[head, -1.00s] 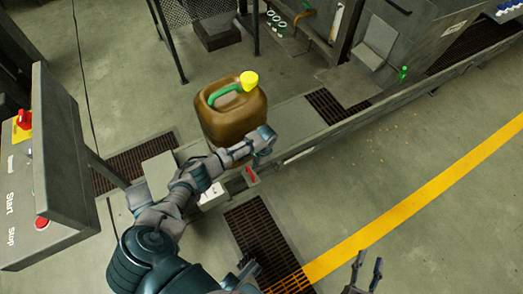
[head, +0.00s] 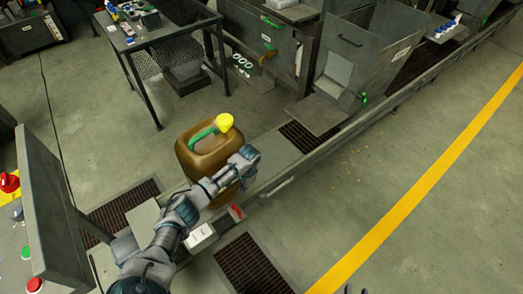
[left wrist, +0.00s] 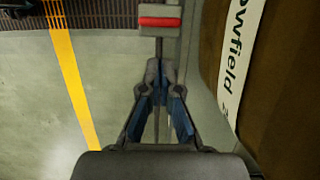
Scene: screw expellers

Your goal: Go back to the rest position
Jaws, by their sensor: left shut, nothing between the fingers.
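The left gripper (left wrist: 160,70) is shut and empty in the left wrist view, its fingers together. In the head view my left arm reaches over the front of a brown jerrycan (head: 205,158), and its fingers are hard to make out there. The jerrycan has a green handle and a yellow cap. In the left wrist view its brown side (left wrist: 285,110), with a white label, is close at the right of the gripper.
A red switch (left wrist: 160,22) on a grey box lies just beyond the left fingertips. A control panel (head: 45,200) with buttons stands at the left. A low rail (head: 330,140) runs diagonally past the jerrycan. A table (head: 165,28) stands behind.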

